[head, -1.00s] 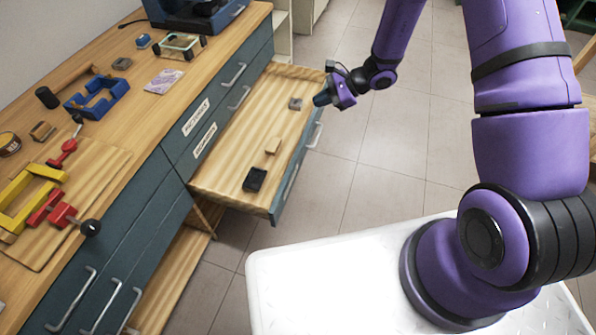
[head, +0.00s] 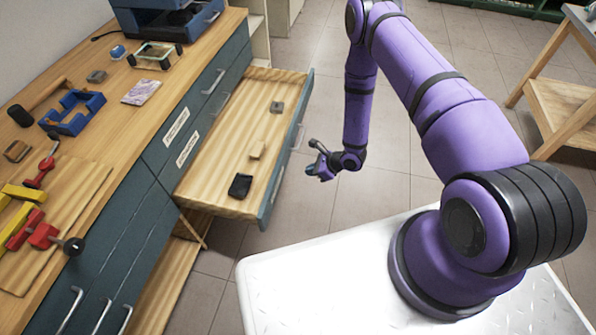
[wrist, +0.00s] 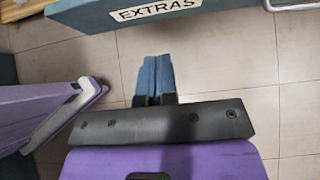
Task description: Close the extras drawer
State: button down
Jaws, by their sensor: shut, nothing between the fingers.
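The extras drawer (head: 222,195) stands pulled out from the bench, with its wooden inside in the head view. It holds a black box (head: 240,185), a small wooden block (head: 257,150) and a grey piece (head: 277,107). Its blue front (wrist: 100,20) with the EXTRAS label (wrist: 155,9) crosses the top of the wrist view. The handle (wrist: 290,5) shows at the top right there. My gripper (head: 312,171) is outside the drawer, in front of its face. The blue fingertips (wrist: 155,62) are shut, empty and apart from the drawer front.
The bench top (head: 110,125) carries a blue frame (head: 72,112), a hammer, clamps and a printer-like machine (head: 165,15). Other drawers in the bench are shut. Tiled floor (head: 400,160) is clear in front of the drawer. A wooden stand (head: 560,100) is at the right.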

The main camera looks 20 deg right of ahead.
aim_at(277, 176)
jog(key=x, duration=0.3)
jog(key=r+x, duration=0.1)
jog(key=x, duration=0.3)
jog(key=a+x, duration=0.1)
jog(key=x, duration=0.2)
jog(key=shift+w+a+f, duration=0.15)
jog(key=shift+w+a, duration=0.1)
jog(key=shift+w, duration=0.2)
jog(key=shift+w+a, duration=0.4)
jog(key=shift+a, duration=0.3)
